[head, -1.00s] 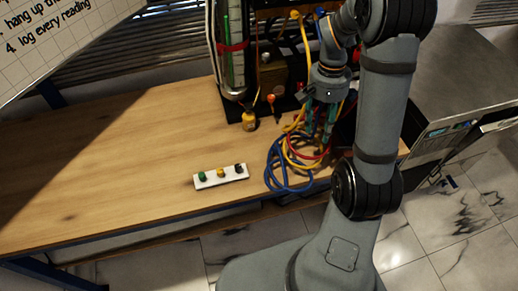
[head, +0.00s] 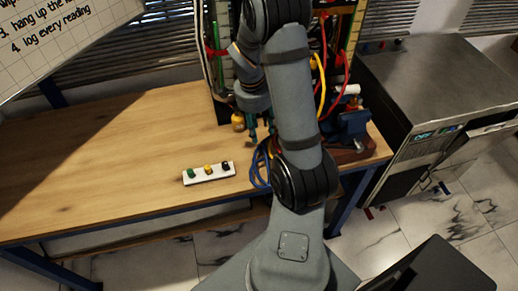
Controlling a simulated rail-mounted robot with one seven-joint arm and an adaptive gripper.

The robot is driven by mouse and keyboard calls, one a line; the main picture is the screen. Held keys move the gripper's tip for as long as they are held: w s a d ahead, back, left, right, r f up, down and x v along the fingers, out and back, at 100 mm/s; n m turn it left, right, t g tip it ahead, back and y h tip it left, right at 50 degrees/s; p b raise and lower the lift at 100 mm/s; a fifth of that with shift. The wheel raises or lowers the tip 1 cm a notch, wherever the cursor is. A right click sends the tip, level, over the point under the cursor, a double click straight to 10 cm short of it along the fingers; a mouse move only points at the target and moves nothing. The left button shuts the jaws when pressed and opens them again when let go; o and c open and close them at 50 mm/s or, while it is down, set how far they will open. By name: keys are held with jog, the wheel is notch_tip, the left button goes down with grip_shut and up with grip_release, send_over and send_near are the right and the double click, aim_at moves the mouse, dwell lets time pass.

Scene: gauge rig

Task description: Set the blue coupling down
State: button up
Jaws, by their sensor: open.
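My gripper (head: 261,136) hangs over the back part of the wooden bench, its teal fingers pointing down. It is open. Part of it is hidden behind my own arm. A coiled blue hose (head: 260,168) lies on the bench just below and in front of the gripper, mostly covered by my arm. I cannot make out the blue coupling itself; it is too small or hidden behind the arm.
The gauge rig, with yellow (head: 319,85) and red hoses, stands behind my arm. A blue clamp-like device (head: 352,123) stands at right. The bench's left side is clear.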

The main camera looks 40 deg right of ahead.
aim_at(262, 143)
jog(key=shift+s+f+m, duration=0.1)
jog(key=shift+f+m, duration=0.2)
jog(key=f, duration=0.3)
jog(key=f+p, duration=0.1)
jog(key=f, duration=0.2)
jog(key=d+f, duration=0.1)
jog(key=f, duration=0.2)
jog(key=shift+f, duration=0.3)
jog(key=c, duration=0.4)
grip_shut()
